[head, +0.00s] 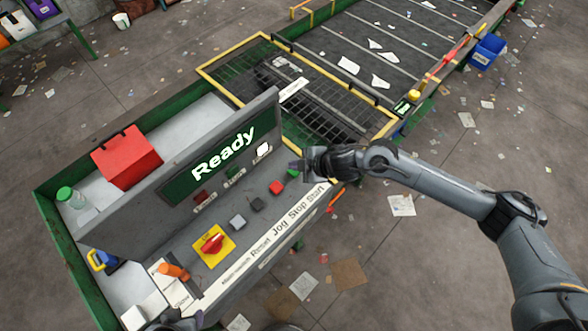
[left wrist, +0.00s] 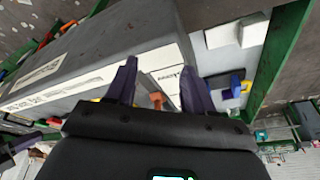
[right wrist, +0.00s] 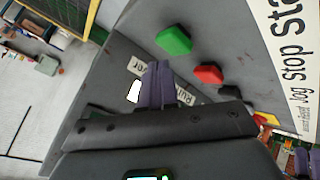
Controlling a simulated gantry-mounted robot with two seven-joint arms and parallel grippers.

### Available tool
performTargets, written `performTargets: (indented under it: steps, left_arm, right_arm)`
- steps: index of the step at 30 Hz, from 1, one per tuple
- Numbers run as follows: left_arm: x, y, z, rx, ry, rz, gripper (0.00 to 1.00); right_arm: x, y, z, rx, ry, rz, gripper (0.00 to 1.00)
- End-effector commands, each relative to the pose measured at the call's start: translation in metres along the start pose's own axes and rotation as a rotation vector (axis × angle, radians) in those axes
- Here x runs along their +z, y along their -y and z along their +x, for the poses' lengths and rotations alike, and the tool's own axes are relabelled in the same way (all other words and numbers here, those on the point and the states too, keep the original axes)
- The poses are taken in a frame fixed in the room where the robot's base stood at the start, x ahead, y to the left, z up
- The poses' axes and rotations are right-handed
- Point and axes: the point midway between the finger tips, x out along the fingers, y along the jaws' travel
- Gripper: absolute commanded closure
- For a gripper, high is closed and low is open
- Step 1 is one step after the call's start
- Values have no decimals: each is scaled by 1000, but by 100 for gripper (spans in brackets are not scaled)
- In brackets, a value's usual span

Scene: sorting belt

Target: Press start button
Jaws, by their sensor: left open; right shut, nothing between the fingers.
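The control console carries a row of buttons. The green start button (head: 293,173) is at the right end, beside the red stop button (head: 276,187). My right gripper (head: 297,165) is shut and empty, close to the green button in the head view. In the right wrist view its fingertips (right wrist: 157,70) are below and left of the green button (right wrist: 174,40), apart from it in the picture; depth is hard to judge. The display (head: 224,160) reads "Ready". My left gripper (left wrist: 158,85) is open and empty near the console's left end; only a little shows in the head view.
A black button (head: 257,204), a grey button (head: 237,222) and a red knob on a yellow plate (head: 207,252) share the panel. An orange-handled tool (head: 173,272) lies near the left end. A red box (head: 127,157) stands behind the display. The belt (head: 400,60) lies beyond a yellow-framed mesh guard (head: 232,72).

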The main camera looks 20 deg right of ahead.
Motion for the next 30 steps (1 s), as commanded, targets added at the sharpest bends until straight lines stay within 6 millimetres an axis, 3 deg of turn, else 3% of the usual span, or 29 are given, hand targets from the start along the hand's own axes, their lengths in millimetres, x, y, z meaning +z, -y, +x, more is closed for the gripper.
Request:
performTargets:
  steps: [30]
  left_arm:
    - [1,-1,4,4,0,-4,47]
  right_arm:
    - [6,6,8,0,0,1,100]
